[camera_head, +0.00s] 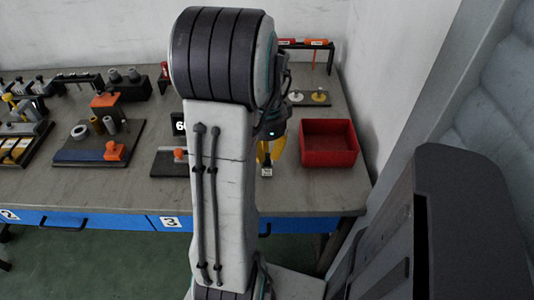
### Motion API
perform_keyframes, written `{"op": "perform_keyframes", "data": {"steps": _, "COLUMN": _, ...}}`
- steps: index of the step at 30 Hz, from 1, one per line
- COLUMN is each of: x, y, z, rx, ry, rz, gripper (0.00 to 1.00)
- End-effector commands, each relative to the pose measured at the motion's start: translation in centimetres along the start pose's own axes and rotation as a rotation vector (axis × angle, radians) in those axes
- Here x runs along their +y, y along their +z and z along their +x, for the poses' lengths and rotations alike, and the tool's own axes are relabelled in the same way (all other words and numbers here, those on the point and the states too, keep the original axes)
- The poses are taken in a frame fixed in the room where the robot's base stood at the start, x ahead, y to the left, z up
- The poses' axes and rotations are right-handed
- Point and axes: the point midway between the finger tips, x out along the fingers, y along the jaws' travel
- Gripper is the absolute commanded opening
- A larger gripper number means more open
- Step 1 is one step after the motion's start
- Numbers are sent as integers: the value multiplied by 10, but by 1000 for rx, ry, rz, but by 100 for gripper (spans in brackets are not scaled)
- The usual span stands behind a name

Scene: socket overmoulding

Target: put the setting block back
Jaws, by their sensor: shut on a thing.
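My gripper (266,162) hangs over the right part of the workbench, just left of the red bin, with yellow fingers pointing down. It is shut on a small pale block with dark marks (267,172), which looks like the setting block. My own arm hides much of the gripper and the bench behind it. I cannot tell whether the block touches the bench top.
A red open bin (329,160) stands to the right of my gripper. A dark plate (166,164) with an orange clamp lies to the left, beside a black number sign (180,125). A fixture board (75,155) with an orange block and cylinders is farther left. Bare bench (300,190) lies in front.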

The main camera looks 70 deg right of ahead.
Motion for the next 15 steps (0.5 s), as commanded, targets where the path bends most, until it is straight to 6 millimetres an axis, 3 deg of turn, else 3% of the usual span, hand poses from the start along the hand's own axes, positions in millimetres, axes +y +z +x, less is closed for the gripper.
{"op": "perform_keyframes", "data": {"steps": 14, "x": 0, "y": 0, "z": 6, "rx": 1, "ry": -2, "rz": 0, "gripper": 0}}
{"op": "perform_keyframes", "data": {"steps": 15, "x": 0, "y": 0, "z": 5, "rx": 0, "ry": -1, "rz": 0, "gripper": 20}}
